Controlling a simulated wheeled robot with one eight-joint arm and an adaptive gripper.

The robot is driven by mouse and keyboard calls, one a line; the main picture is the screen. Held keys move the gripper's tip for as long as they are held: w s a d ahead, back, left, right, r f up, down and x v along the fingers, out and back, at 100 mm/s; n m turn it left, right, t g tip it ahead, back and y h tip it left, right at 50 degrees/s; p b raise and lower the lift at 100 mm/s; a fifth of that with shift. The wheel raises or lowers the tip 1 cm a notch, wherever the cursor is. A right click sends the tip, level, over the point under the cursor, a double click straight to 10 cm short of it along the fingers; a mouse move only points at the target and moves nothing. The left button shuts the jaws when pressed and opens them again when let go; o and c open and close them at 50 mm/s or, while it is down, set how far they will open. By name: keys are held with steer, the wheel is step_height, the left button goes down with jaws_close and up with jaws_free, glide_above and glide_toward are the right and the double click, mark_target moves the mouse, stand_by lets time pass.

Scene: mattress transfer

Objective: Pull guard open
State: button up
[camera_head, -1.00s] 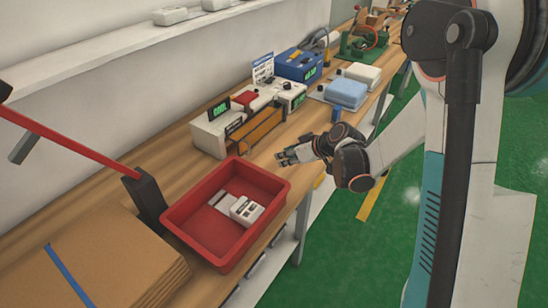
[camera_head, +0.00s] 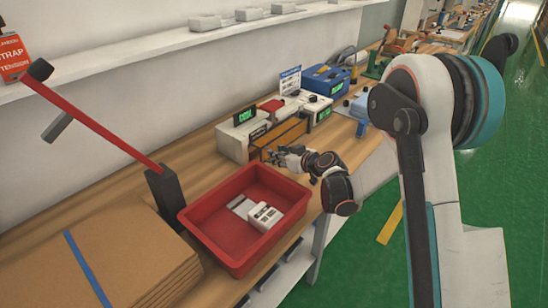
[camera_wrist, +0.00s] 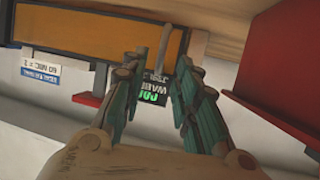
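The guard is an amber panel (camera_head: 289,130) along the front of a white machine (camera_head: 232,146) with a green-lit display. In the wrist view the guard (camera_wrist: 90,35) spans the upper left, and a thin grey handle (camera_wrist: 164,48) stands out near its right end. My gripper (camera_head: 277,156) is close in front of the guard's near end. In the wrist view its two green-padded fingers (camera_wrist: 157,78) are apart, with the handle showing in line with the gap. I cannot tell whether they touch it. The display (camera_wrist: 157,92) shows between the fingers.
A red tray (camera_head: 200,221) with white units stands just left of my gripper. Cardboard (camera_head: 125,255) and a red lever (camera_head: 95,125) are further left. A blue machine (camera_head: 327,79) stands beyond the guard. Green floor (camera_head: 372,270) is clear on the right.

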steer(key=shift+b+x, duration=0.35)
steer(key=shift+x, duration=1.4)
jaws_close()
steer(key=shift+d, duration=0.15)
